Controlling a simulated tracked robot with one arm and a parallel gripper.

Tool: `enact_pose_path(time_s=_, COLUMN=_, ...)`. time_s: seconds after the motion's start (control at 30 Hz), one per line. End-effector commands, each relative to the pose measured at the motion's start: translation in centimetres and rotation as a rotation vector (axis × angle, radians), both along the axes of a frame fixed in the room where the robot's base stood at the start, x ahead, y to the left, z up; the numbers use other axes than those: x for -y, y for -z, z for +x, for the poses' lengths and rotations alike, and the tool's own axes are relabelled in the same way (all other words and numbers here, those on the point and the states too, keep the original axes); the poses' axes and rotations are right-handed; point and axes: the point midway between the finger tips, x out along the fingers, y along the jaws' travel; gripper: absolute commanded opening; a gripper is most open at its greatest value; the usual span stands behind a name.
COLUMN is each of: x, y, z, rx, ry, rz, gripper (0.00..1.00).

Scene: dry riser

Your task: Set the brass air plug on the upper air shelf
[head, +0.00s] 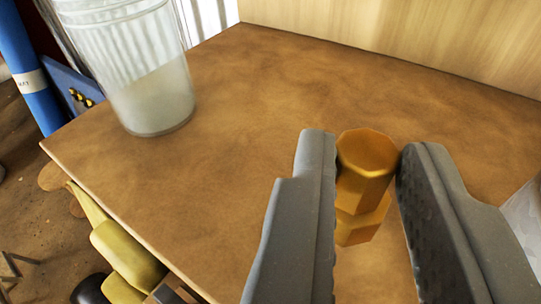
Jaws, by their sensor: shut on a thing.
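Below and behind the plug is a brown wooden surface (240,110), perhaps the upper air shelf. I cannot tell whether the plug's base touches this surface or hangs just above it.
A clear ribbed container (130,65) with pale contents stands at the surface's back left. A pale wooden panel (410,35) rises behind. A blue pipe (25,70) and a yellow object (125,255) lie beyond the left edge. A whitish thing (525,215) is cut off at right.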

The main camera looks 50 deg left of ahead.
Motion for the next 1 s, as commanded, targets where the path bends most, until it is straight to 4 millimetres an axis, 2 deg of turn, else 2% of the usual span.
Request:
enact_pose_path(time_s=0.1, x=-0.9, y=0.1, z=0.2, rx=0.001, ry=-0.002, rz=0.0, gripper=0.0)
enact_pose_path(time_s=0.23, x=-1.0, y=0.6, z=0.2, rx=0.0, ry=-0.001, rz=-0.001, gripper=0.0)
enact_pose_path(time_s=0.5, x=-0.9, y=3.8, z=0.2, rx=-0.002, ry=0.0, rz=-0.001, gripper=0.0)
enact_pose_path(time_s=0.8, x=-0.9, y=3.7, z=0.2, rx=-0.001, ry=0.0, rz=-0.001, gripper=0.0)
enact_pose_path(time_s=0.83, x=-0.9, y=3.8, z=0.2, rx=-0.001, ry=0.0, rz=-0.001, gripper=0.23)
enact_pose_path(time_s=0.9, x=-0.9, y=3.7, z=0.2, rx=0.0, ry=0.0, rz=0.0, gripper=0.42)
enact_pose_path(time_s=1.0, x=-0.9, y=3.7, z=0.2, rx=0.0, ry=0.001, rz=0.0, gripper=0.42)
